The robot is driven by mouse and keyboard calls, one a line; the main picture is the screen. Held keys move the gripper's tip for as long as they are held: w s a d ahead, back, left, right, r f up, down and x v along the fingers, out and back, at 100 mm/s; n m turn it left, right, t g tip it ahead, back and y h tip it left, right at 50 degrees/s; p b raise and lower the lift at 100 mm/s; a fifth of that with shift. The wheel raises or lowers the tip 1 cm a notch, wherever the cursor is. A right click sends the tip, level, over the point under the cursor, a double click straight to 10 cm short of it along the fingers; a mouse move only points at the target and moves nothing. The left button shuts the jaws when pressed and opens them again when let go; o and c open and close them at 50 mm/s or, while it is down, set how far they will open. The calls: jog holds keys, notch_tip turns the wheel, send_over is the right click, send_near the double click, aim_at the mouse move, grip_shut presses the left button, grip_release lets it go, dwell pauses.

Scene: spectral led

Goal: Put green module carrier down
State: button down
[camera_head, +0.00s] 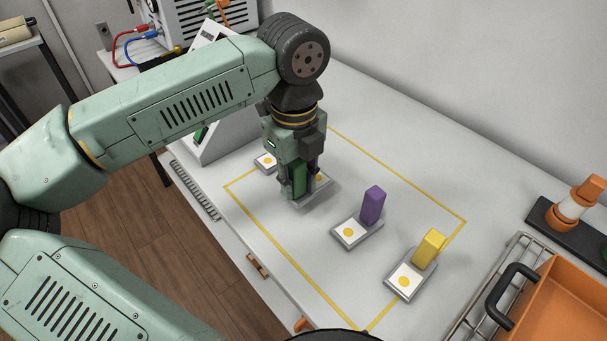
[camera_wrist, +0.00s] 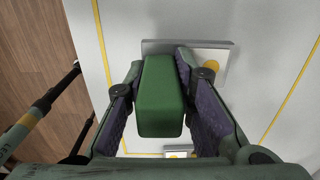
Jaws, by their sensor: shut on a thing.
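My gripper (camera_head: 300,190) points down and is shut on the green block of the green module carrier (camera_head: 299,181). In the wrist view the green block (camera_wrist: 160,97) sits between my two purple-padded fingers. The carrier's pale base plate with a yellow dot (camera_wrist: 205,57) shows beyond the block, partly hidden by the right finger. In the head view the base is at or just above the white table, inside the yellow outline (camera_head: 284,259); I cannot tell whether it touches.
A carrier with a purple block (camera_head: 372,206) and one with a yellow block (camera_head: 430,248) stand to the right. Another carrier (camera_head: 265,161) is partly hidden behind my gripper. An orange bin (camera_head: 560,300) and a tower on a black base (camera_head: 575,205) are at far right.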

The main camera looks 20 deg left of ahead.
aim_at(303, 184)
jog(key=w, duration=0.2)
jog(key=shift+w+d+p, duration=0.25)
jog(key=shift+w+p, duration=0.05)
jog(key=shift+w, duration=0.05)
notch_tip(303, 184, down, 3)
jog(key=shift+w+f+p, duration=0.1)
jog(key=shift+f+p, duration=0.05)
jog(key=shift+p, duration=0.55)
jog(key=shift+f, duration=0.25)
jog(key=shift+f+b, duration=0.15)
jog(key=shift+b, duration=0.15)
jog(key=c, duration=1.4)
grip_release()
jog(key=shift+o, duration=0.2)
notch_tip(303, 184, up, 12)
jog(key=b, duration=0.1)
jog(key=shift+r, duration=0.2)
jog(key=shift+f, duration=0.1)
